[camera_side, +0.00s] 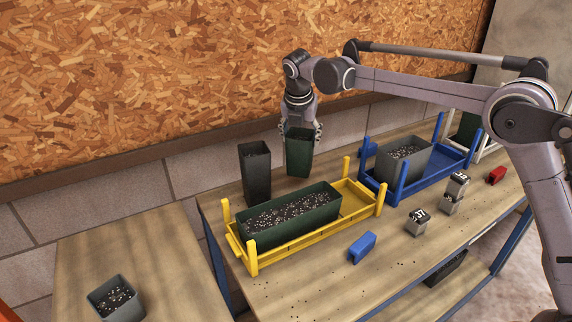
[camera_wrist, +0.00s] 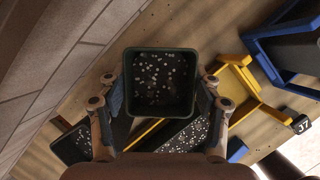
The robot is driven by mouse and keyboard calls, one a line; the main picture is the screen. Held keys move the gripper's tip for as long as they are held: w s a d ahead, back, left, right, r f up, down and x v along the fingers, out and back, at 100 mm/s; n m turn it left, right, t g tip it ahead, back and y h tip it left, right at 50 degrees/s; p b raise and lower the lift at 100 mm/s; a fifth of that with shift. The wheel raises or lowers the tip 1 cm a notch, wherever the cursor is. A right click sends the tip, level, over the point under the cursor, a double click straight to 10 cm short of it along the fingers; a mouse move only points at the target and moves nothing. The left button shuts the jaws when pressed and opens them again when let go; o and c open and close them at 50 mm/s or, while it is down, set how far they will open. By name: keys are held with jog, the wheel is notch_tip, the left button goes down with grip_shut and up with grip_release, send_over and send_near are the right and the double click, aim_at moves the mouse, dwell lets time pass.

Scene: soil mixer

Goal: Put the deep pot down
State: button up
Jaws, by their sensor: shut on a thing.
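The deep pot is a tall, square, dark green pot (camera_side: 299,155). In the side view it is upright near the back edge of the workbench (camera_side: 320,265). I cannot tell whether its base touches the wood. My gripper (camera_side: 301,128) is above it, with its fingers on opposite sides near the rim. In the wrist view the pot (camera_wrist: 160,82) lies between the two fingers, with dark, white-flecked soil inside. My gripper is shut on it. Its far side is hidden in the side view.
A tall dark grey pot (camera_side: 257,175) stands close to the left. A yellow crate (camera_side: 357,203) with a green trough (camera_side: 300,222) is in front. A blue crate (camera_side: 392,192) with a grey planter (camera_side: 403,163) is to the right. Small blocks (camera_side: 417,223) lie in front.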

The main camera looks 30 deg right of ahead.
aim_at(300, 151)
jog(key=shift+f, duration=2.35)
jog(key=shift+f, duration=0.15)
jog(key=o, duration=1.2)
jog(key=shift+o, duration=0.2)
